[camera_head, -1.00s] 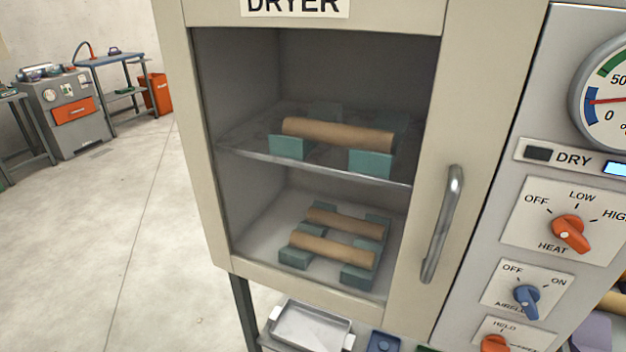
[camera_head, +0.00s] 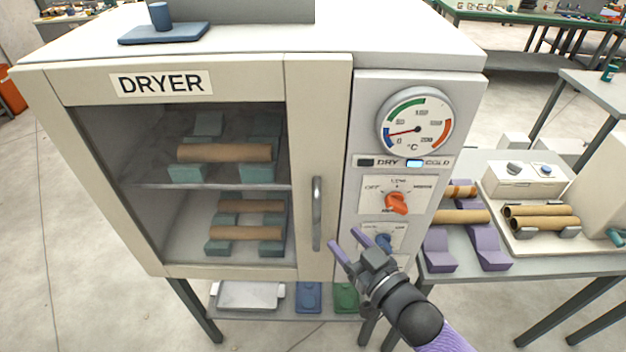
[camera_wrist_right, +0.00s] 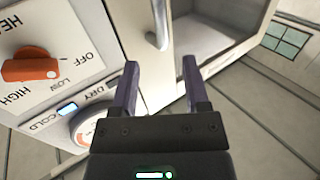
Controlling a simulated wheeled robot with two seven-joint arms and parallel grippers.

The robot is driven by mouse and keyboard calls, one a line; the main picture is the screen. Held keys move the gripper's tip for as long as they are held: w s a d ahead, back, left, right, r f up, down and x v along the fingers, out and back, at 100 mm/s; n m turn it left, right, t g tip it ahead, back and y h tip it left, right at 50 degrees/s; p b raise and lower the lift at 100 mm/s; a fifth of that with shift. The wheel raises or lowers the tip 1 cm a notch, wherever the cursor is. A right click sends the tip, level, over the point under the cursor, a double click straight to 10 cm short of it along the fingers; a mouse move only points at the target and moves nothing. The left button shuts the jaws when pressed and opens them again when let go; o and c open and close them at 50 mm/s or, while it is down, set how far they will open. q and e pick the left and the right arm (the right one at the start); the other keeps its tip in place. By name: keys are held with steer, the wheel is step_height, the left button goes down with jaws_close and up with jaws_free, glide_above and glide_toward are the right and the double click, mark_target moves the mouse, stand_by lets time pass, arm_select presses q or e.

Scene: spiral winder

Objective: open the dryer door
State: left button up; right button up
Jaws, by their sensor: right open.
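The dryer door (camera_head: 305,262) is shut, a cream frame around a clear window. Its vertical metal handle (camera_head: 317,214) is on the right side of the door. Brown tubes on teal holders show on two shelves behind the window. My right gripper (camera_head: 346,239) is open and empty, to the lower right of the handle and apart from it. In the right wrist view the handle (camera_wrist_right: 160,25) lies ahead of the two purple fingers (camera_wrist_right: 160,85), not between them. My left gripper is not in view.
The control panel with a dial gauge (camera_head: 414,122), an orange heat knob (camera_head: 397,203) and a blue airflow knob (camera_head: 383,241) is right of the door. A side table (camera_head: 460,262) holds tubes on purple holders. A tray (camera_head: 248,294) sits below the dryer.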

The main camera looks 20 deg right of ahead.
mark_target(320, 210)
steer(key=b+x, duration=0.1)
steer(key=x, duration=0.9)
steer(key=shift+a+r, duration=0.1)
steer(key=shift+a, duration=0.05)
jaws_close()
stand_by(0.9)
